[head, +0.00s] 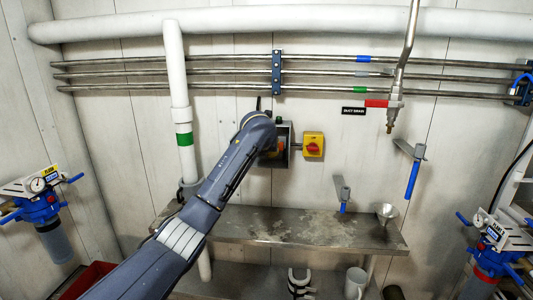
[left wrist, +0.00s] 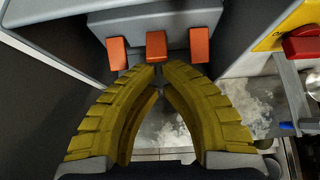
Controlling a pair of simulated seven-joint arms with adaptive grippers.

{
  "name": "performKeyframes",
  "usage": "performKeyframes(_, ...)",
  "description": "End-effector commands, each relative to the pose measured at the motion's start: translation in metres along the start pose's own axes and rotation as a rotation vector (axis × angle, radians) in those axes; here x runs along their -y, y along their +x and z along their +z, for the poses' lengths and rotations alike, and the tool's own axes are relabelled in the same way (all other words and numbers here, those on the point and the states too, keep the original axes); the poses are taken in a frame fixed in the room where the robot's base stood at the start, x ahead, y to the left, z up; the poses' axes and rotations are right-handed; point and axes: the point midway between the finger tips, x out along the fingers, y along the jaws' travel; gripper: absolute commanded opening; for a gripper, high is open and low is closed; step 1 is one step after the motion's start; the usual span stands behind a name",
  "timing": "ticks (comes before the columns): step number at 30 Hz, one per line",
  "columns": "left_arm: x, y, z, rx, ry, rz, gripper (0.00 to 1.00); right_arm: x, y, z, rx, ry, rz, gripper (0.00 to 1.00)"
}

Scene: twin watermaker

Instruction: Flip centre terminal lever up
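A grey terminal box (head: 282,160) hangs on the back wall, partly covered by my left arm. In the left wrist view the grey housing (left wrist: 150,20) carries three orange levers: the left lever (left wrist: 116,54), the centre lever (left wrist: 156,46) and the right lever (left wrist: 200,45). The left gripper is mostly hidden behind my arm in the head view. My right gripper is not in view.
A yellow switch box with a red knob (head: 313,145) sits close to the right of the terminal box. A blue-handled valve (head: 412,175) and steel pipes (head: 180,73) are on the wall.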

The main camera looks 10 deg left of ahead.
Motion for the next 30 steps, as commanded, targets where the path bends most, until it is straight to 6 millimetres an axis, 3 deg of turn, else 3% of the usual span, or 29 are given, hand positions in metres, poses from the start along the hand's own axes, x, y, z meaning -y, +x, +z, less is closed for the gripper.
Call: performKeyframes(30,0.0,-0.017,0.001,0.003,0.001,0.001,0.0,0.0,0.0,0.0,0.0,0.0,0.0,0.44)
